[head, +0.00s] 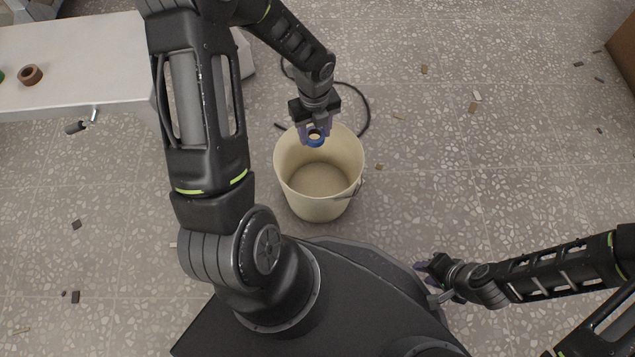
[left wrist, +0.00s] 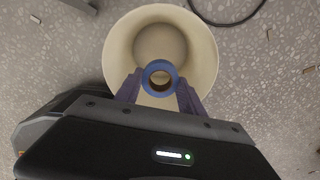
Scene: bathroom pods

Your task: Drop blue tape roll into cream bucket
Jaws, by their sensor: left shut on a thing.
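The blue tape roll (head: 315,139) is a small ring held between the fingers of my left gripper (head: 315,133). The roll also shows in the left wrist view (left wrist: 160,78), with my left gripper's purple fingers (left wrist: 160,92) on either side of it. The cream bucket (head: 319,205) stands upright on the floor, with its open top facing up. In the head view the roll appears over the bucket's far part; in the left wrist view the bucket (left wrist: 118,50) lies below it. The inside of the bucket looks empty. My right gripper (head: 420,272) is at the lower right, away from the bucket; its finger gap is unclear.
A pale table (head: 90,60) at the upper left bears a brown tape roll (head: 31,75). A black cable (head: 362,105) lies on the floor behind the bucket. Small debris is scattered around. The floor right of the bucket is mostly free.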

